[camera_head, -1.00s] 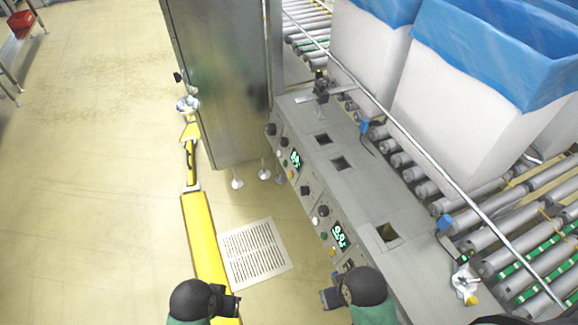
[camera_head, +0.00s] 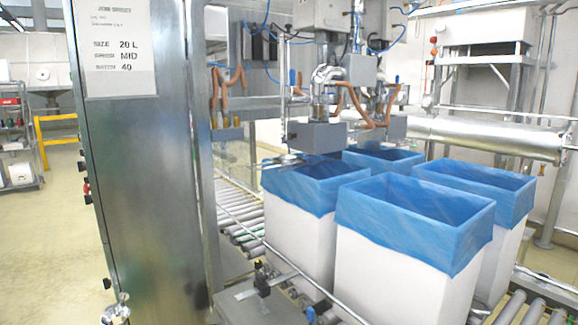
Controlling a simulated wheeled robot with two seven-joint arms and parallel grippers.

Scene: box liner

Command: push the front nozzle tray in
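A filling machine stands behind the boxes in the head view. A grey block (camera_head: 316,137) hangs below a silver pipe nozzle (camera_head: 326,88), above the lined boxes. A thin flat metal piece (camera_head: 284,160) sticks out to the left under this block; it may be the front nozzle tray, but I cannot tell for sure. A second grey block (camera_head: 396,128) shows further back to the right. Neither of my grippers is in view.
Several white boxes (camera_head: 385,275) with blue liners (camera_head: 415,222) stand on the roller conveyor (camera_head: 238,215). A guard rail (camera_head: 290,262) runs along their near side. A tall steel cabinet (camera_head: 150,190) with a job sheet (camera_head: 118,50) stands at left. Open floor (camera_head: 65,240) lies left of it.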

